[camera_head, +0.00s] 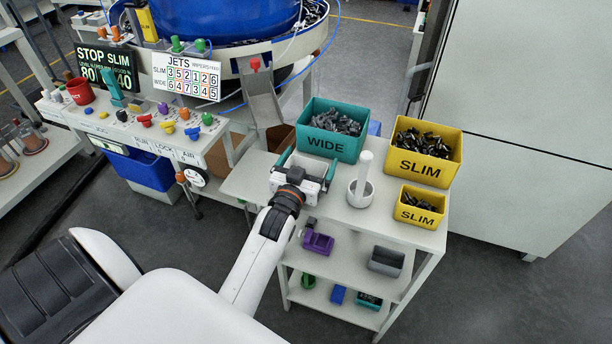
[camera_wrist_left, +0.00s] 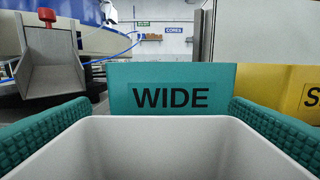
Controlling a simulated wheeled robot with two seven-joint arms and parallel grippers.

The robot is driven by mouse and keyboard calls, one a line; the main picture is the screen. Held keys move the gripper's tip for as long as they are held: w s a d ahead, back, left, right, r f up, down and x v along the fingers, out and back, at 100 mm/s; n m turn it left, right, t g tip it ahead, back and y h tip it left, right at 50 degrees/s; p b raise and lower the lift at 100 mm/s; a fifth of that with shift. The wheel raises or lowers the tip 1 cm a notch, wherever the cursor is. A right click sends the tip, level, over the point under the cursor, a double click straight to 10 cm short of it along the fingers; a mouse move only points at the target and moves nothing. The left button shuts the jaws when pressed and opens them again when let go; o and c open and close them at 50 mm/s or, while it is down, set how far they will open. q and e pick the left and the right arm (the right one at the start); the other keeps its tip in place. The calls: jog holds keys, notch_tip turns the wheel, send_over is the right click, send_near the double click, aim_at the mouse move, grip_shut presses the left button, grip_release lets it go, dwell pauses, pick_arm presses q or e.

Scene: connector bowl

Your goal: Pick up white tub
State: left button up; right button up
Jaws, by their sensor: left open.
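The white tub (camera_head: 306,161) stands on the white shelf top, just in front of the teal WIDE bin (camera_head: 323,145). In the left wrist view the tub (camera_wrist_left: 160,140) fills the bottom middle, and the part of its inside that shows looks empty. My left gripper (camera_head: 307,164) is open, with one teal ridged finger pad on each side of the tub. The wrist view shows the pads of my left gripper (camera_wrist_left: 160,112) beside the tub's left and right walls; I cannot tell if they touch it. My right gripper is not in view.
A white cup with an upright post (camera_head: 361,192) stands right of the gripper. Two yellow SLIM bins (camera_head: 417,171) (camera_head: 417,215) with dark parts are further right. A metal chute (camera_head: 263,103) stands behind left. Small bins (camera_head: 319,244) sit on lower shelves.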

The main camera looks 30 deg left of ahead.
pick_arm(q)
jog(key=c, duration=0.7)
jog(key=shift+r, duration=0.1)
